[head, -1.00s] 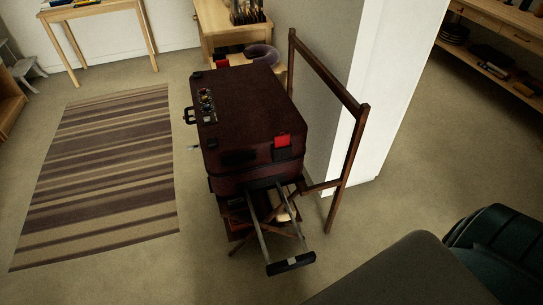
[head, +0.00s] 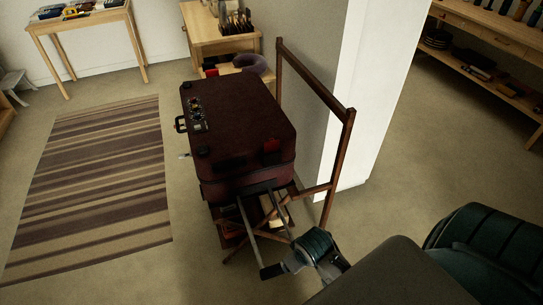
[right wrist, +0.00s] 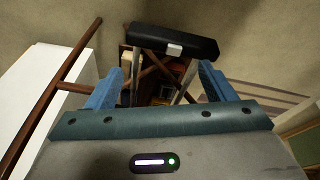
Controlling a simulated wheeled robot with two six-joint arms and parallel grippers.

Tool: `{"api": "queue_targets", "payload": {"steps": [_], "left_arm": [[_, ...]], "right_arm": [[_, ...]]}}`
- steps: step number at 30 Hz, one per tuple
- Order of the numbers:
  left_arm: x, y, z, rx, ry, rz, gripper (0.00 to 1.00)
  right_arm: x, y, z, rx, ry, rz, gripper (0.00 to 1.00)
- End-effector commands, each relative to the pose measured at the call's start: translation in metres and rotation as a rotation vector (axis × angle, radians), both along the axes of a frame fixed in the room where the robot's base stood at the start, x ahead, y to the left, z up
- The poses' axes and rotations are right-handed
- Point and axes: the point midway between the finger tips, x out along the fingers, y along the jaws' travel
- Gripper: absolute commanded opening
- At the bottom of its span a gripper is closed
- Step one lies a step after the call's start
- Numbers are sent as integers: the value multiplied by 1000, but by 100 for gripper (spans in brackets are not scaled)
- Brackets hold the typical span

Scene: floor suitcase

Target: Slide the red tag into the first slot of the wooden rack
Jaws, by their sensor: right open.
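My right gripper (head: 302,260) is low at the suitcase's extended pull handle, away from the tag. In the right wrist view its blue fingers (right wrist: 162,85) are apart, with the black handle grip (right wrist: 172,42) ahead of them. I cannot tell whether they touch. My left gripper is out of view.
The suitcase rests on a folding wooden stand (head: 233,240). A tall wooden frame (head: 335,150) stands close on its right, beside a white wall end (head: 375,90). Another red item (head: 211,72) and a grey neck pillow (head: 250,63) are behind. A striped rug (head: 95,190) lies left.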

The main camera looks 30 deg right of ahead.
Motion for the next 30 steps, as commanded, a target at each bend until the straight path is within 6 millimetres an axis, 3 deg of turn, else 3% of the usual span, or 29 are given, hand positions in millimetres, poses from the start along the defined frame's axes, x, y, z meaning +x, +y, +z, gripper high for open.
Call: {"api": "queue_targets", "payload": {"steps": [3, 11, 17, 24, 30], "left_arm": [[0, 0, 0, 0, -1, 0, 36], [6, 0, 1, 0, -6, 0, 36], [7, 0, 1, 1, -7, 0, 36], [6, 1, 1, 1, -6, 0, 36], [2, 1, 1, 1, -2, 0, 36]], "right_arm": [[27, -5, 23, -1, -2, -6, 76], [93, -21, 50, -3, 21, -38, 76], [171, -47, 78, 5, 52, -91, 76], [265, -86, 135, 36, 93, -182, 76], [318, -115, 191, 79, 120, -251, 76]]}}
